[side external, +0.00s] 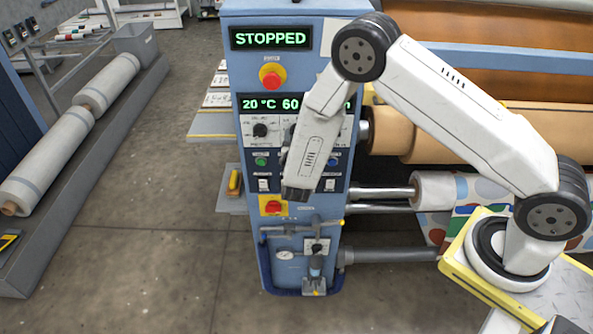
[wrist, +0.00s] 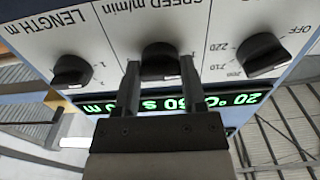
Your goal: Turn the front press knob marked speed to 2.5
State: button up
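The black speed knob (wrist: 161,58) is in the middle of the wrist view, where the panel appears upside down under the label "SPEED m/min". My gripper (wrist: 159,68) has its two dark fingers apart, one at each side of this knob. I cannot tell whether they touch it. The knob's pointer and scale are mostly hidden. In the side view my wrist covers the speed knob and the middle of the press panel (side external: 247,185). The green display (side external: 270,103) reads "20 °C 60", with the rest partly covered by my arm.
The length knob (wrist: 72,71) and the temperature knob (wrist: 262,53) flank the speed knob. The upper display (side external: 270,38) reads "STOPPED". A red emergency button (side external: 271,77) and a red switch (side external: 273,207) are on the panel. Rollers (side external: 432,188) stand to the right.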

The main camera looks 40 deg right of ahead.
grip_shut()
jog(key=shift+m, duration=0.5)
jog(key=m, duration=2.5)
jog(key=shift+r+m, duration=0.15)
jog(key=shift+m, duration=0.25)
jog(key=o, duration=0.9)
grip_release()
